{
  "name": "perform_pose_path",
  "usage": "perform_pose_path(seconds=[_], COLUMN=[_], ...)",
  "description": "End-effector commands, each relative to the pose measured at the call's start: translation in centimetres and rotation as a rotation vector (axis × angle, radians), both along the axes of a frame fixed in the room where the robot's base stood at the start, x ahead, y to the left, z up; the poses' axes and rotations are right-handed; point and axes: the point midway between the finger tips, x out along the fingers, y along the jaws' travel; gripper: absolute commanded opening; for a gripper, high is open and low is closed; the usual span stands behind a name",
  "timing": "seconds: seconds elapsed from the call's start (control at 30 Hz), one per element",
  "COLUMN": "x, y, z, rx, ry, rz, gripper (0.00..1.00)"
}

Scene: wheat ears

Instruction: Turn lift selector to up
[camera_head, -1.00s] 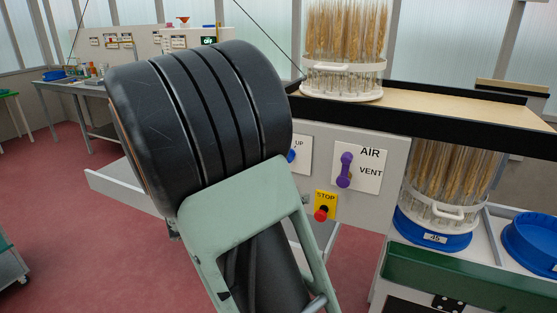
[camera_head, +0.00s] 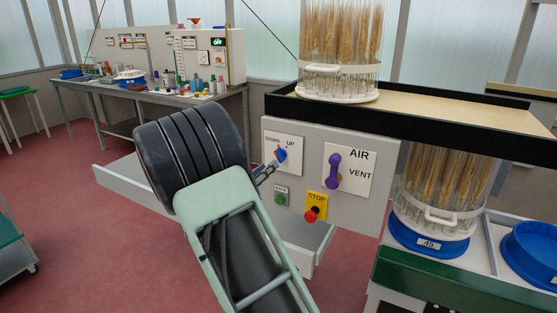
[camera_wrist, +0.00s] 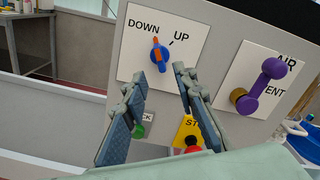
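The lift selector (camera_wrist: 159,55) is a blue round knob with an orange bar, on a white plate marked DOWN at left and UP at right. In the wrist view its bar stands nearly upright, tilted slightly left at the top, not lined up with the black mark by UP. The selector (camera_head: 281,156) also shows in the head view. My gripper (camera_wrist: 158,82) has its two blue-grey fingers apart, empty, with the knob seen beyond and between the tips. In the head view my gripper (camera_head: 266,174) is just below left of the knob; contact cannot be told.
A purple AIR/VENT lever (camera_head: 333,171) is right of the selector. A red STOP button (camera_head: 312,214) on yellow and a green button (camera_head: 280,199) sit below. Wheat racks stand on the shelf above (camera_head: 340,96) and at right (camera_head: 430,240). Open floor lies left.

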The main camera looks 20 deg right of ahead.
Motion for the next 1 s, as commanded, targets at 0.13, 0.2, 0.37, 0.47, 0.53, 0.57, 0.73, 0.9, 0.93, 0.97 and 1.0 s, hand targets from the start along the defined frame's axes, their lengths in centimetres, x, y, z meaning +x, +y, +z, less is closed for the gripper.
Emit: perform_pose_path(seconds=[0.13, 0.2, 0.37, 0.47, 0.53, 0.57, 0.73, 0.9, 0.93, 0.97, 1.0], x=[1.8, 2.5, 3.8, 4.1, 4.3, 4.3, 4.3, 4.3, 4.3, 4.3, 4.3], y=[-2.5, -3.5, -4.9, -5.4, -5.6, -5.6, -5.6, -5.6, -5.6, -5.5, -5.5], z=[0.1, 0.1, 0.0, 0.0, 0.0, 0.0, 0.0, 0.0, 0.0, 0.0, 0.0], rx=[-0.001, 0.000, 0.000, 0.000, 0.001, 0.001, 0.001, 0.001, 0.001, 0.001, 0.001], ry=[0.000, 0.000, 0.000, 0.000, -0.001, -0.001, 0.000, 0.000, 0.000, 0.000, 0.000], rz=[-0.003, -0.004, -0.001, -0.001, -0.001, -0.001, 0.000, 0.000, 0.000, 0.000, 0.000], gripper=[0.26, 0.26, 0.26, 0.26, 0.26, 0.26, 0.26, 0.12, 0.08, 0.05, 0.01])
